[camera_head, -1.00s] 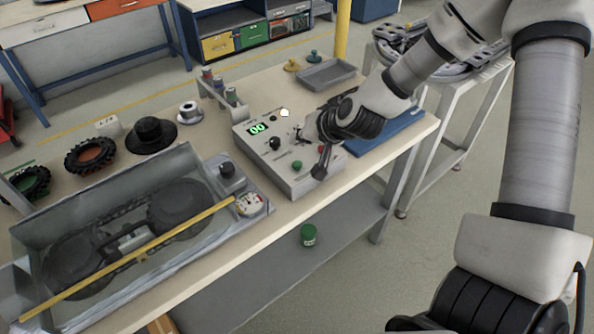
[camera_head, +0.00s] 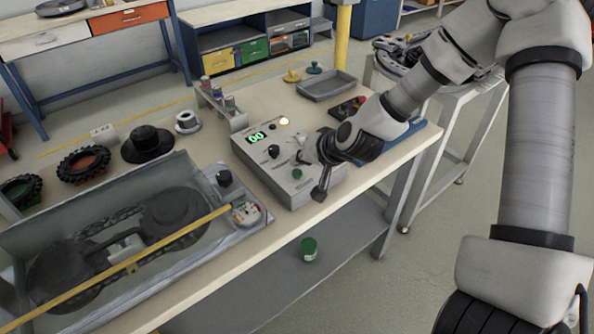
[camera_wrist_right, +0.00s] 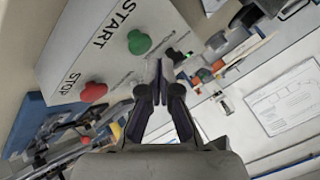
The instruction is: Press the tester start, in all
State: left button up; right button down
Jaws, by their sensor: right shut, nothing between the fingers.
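The tester (camera_head: 262,165) is a grey box on the bench with a green display reading 00, a black knob and a glowing lamp (camera_head: 284,121). Its green START button (camera_head: 297,173) shows in the head view and in the right wrist view (camera_wrist_right: 139,42). The red STOP button (camera_wrist_right: 93,92) shows in the right wrist view; my gripper hides it in the head view. My right gripper (camera_head: 309,180) is shut and empty over the tester's front right part. In the right wrist view its fingertips (camera_wrist_right: 160,70) appear beside the green button; contact cannot be told. My left gripper is out of view.
A grey tray unit with a yellow bar (camera_head: 150,256) stands left of the tester. A small rack with spools (camera_head: 222,105) is behind it. A green can (camera_head: 309,249) is on the lower shelf.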

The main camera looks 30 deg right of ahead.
dwell(0.8)
jog(key=shift+f+b, duration=0.3)
jog(key=shift+f, duration=0.1)
